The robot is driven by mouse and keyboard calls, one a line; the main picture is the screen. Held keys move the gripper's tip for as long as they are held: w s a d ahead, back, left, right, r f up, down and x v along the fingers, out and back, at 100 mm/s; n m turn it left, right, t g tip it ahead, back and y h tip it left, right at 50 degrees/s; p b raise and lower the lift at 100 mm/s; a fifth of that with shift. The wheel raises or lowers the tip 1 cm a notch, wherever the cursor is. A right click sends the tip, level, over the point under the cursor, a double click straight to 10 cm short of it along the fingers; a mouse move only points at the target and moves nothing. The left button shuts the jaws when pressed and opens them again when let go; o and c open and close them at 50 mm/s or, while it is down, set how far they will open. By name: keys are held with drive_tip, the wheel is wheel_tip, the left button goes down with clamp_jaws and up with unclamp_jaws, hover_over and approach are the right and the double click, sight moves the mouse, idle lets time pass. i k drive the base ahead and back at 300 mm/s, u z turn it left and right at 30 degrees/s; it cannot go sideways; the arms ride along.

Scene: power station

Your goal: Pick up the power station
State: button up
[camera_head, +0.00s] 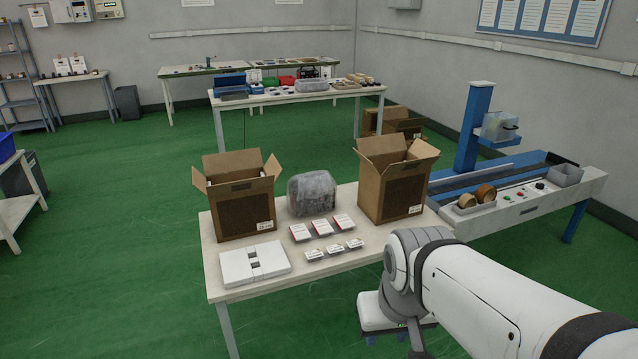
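A grey, box-shaped bundle with a cloudy, wrapped-looking surface (312,194) stands on the white table (222,291) between two open cardboard boxes. It may be the power station, but its wrapping hides what is inside. My white arm enters from the lower right and bends down in front of the table's right part. My gripper is not in view. Nothing touches the grey bundle except the table under it.
An open cardboard box (243,208) stands left of the bundle, another (396,186) right. White slabs (253,263) and several small packets (322,226) lie in front. A blue-columned machine bench (520,200) stands at right. Green floor is free at left.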

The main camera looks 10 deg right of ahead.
sight(312, 193)
drive_tip(key=u, duration=0.2)
drive_tip(key=i, duration=2.35)
drive_tip(key=z, duration=0.3)
